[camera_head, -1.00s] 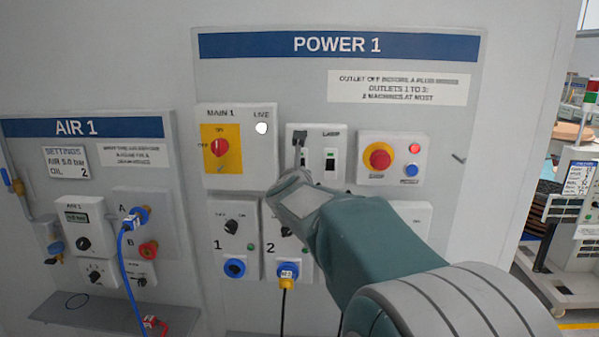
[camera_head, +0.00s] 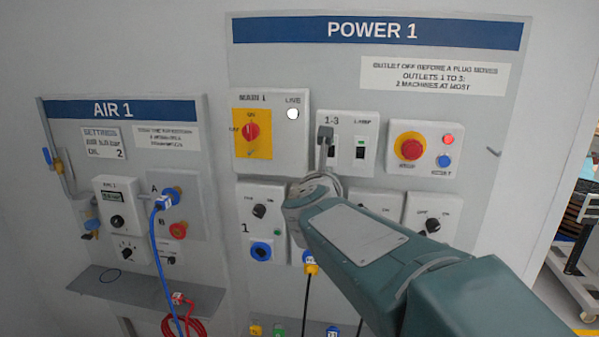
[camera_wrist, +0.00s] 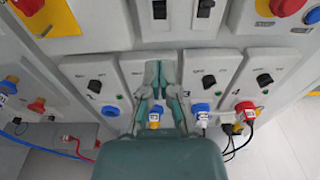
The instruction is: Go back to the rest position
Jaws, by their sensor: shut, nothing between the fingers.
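My gripper (camera_head: 325,134) shows in the head view as a grey fingertip in front of the 1-3 and LAMP switch box (camera_head: 346,145), partly covering the 1-3 switch. In the wrist view my gripper (camera_wrist: 161,68) has its two fingers together with nothing between them, in front of the outlet 2 panel, whose front is mostly hidden. My green arm (camera_head: 375,250) reaches in from the lower right and hides parts of the lower outlet panels.
Around it are the main switch (camera_head: 252,132), the red stop button (camera_head: 409,147) and outlet 1 (camera_head: 261,251). At left, a blue hose (camera_head: 158,240) hangs from the AIR 1 board above a grey shelf (camera_head: 130,287). Cables (camera_wrist: 240,147) hang from outlets at right.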

